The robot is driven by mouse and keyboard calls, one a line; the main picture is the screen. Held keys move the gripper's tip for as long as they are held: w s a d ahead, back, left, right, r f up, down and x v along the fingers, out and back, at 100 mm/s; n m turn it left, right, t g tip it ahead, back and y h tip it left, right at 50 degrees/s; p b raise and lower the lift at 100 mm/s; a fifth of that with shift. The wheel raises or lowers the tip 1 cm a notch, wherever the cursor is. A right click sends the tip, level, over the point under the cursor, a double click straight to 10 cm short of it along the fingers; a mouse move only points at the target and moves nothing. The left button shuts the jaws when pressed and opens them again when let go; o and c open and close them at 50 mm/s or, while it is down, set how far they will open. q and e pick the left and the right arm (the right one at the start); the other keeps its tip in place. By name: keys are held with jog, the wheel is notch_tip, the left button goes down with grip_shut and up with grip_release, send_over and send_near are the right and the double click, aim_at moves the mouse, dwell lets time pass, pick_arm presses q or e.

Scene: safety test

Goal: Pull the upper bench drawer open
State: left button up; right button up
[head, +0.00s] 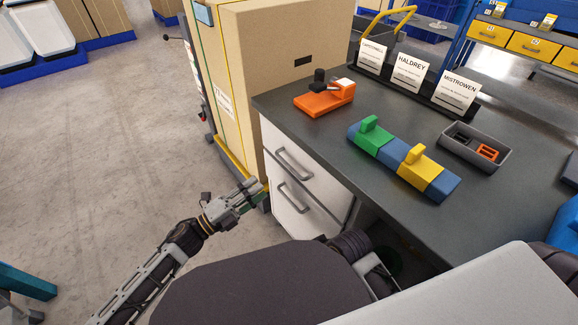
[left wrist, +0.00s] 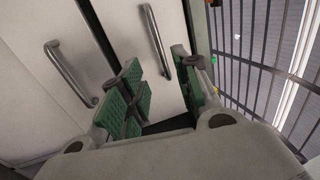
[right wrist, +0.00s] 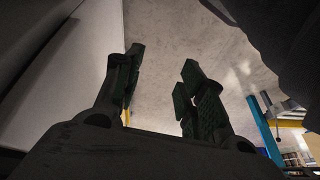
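The bench (head: 420,220) has two white drawers with grey bar handles, one above the other, both flush. The upper drawer (head: 315,172) has its handle (head: 294,162) just under the dark top; the lower drawer's handle (head: 292,199) is below. My left gripper (head: 257,192) is left of the drawer fronts, open and empty. In the left wrist view, its green-padded fingers (left wrist: 158,88) are apart, with the right-hand handle (left wrist: 157,40), seemingly the upper one, ahead between them. The other handle (left wrist: 70,74) is left of the fingers. My right gripper (right wrist: 157,85) is open and empty.
A tall cardboard box (head: 265,70) stands behind the bench's left end. On the top are an orange device (head: 322,100), a blue block with green and yellow parts (head: 393,160), a grey tray (head: 460,135) and name cards (head: 410,72). The floor left of the drawers is clear.

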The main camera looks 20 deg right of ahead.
aim_at(289, 165)
pick_arm(q)
jog(key=b+x, duration=0.2)
jog(key=x, duration=1)
jog(key=shift+d, duration=0.2)
jog(key=shift+w+d, duration=0.1)
jog(key=shift+d, duration=0.1)
pick_arm(e)
jog(key=shift+t+y, duration=0.4)
jog(key=f, duration=0.1)
jog(key=a+f, duration=0.1)
jog(key=f, duration=0.3)
jog(key=shift+w+a, duration=0.25)
jog(key=shift+w, duration=0.05)
pick_arm(q)
grip_shut()
